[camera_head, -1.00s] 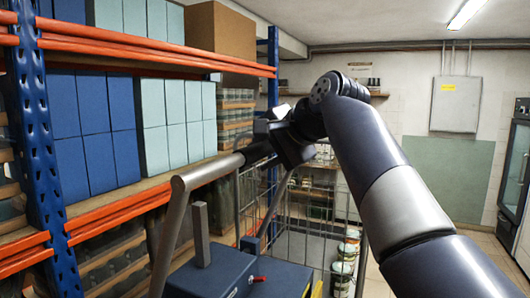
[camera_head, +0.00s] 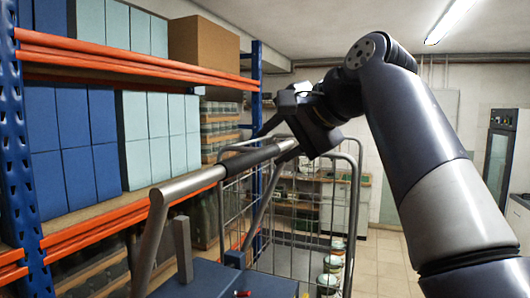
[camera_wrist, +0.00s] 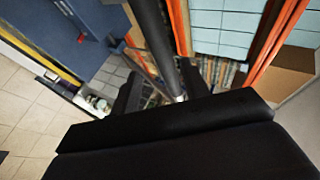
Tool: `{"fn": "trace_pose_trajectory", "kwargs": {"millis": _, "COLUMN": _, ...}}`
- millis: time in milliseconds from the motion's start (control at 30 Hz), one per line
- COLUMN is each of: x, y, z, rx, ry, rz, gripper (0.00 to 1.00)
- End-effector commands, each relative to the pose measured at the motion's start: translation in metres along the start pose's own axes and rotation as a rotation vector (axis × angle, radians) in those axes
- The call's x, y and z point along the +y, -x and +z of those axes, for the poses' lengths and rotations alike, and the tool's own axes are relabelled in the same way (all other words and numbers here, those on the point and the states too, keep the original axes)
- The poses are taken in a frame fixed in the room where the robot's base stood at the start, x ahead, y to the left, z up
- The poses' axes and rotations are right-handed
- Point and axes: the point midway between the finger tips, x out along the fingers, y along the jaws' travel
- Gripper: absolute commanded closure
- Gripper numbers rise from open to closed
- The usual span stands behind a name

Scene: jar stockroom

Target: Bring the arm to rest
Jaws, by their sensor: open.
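My gripper (camera_head: 270,126) is open and empty at the end of my dark arm, which bends down from the upper right in the head view. It is just above the black grip of a trolley's handle bar (camera_head: 203,184). In the wrist view, the dark fingers (camera_wrist: 160,88) show on either side of the black grip (camera_wrist: 152,32). I cannot tell whether they touch it. The trolley's blue body (camera_head: 208,281) is below the handle.
A rack with orange beams (camera_head: 130,58) and blue posts runs along the left, holding blue and pale boxes (camera_head: 145,125) and a brown carton (camera_head: 204,45). A wire cage (camera_head: 352,190) stands beyond the handle. A glass-door cabinet (camera_head: 498,150) is at the right. Tiled floor shows at lower right.

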Motion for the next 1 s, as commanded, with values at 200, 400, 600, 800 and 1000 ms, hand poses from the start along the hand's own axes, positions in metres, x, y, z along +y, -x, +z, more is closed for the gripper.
{"fn": "trace_pose_trajectory", "kwargs": {"millis": 200, "x": 0.000, "y": 0.005, "z": 0.000, "rx": 0.000, "ry": 0.000, "rz": 0.000, "gripper": 0.57}}
{"fn": "trace_pose_trajectory", "kwargs": {"millis": 400, "x": 0.000, "y": 0.004, "z": 0.000, "rx": 0.000, "ry": 0.000, "rz": 0.000, "gripper": 0.57}}
{"fn": "trace_pose_trajectory", "kwargs": {"millis": 600, "x": 0.000, "y": -0.012, "z": 0.001, "rx": -0.004, "ry": 0.000, "rz": 0.001, "gripper": 0.57}}
{"fn": "trace_pose_trajectory", "kwargs": {"millis": 800, "x": 0.000, "y": -0.049, "z": 0.001, "rx": -0.004, "ry": 0.000, "rz": 0.001, "gripper": 0.57}}
{"fn": "trace_pose_trajectory", "kwargs": {"millis": 1000, "x": -0.001, "y": -0.085, "z": 0.000, "rx": -0.001, "ry": 0.000, "rz": 0.000, "gripper": 0.57}}
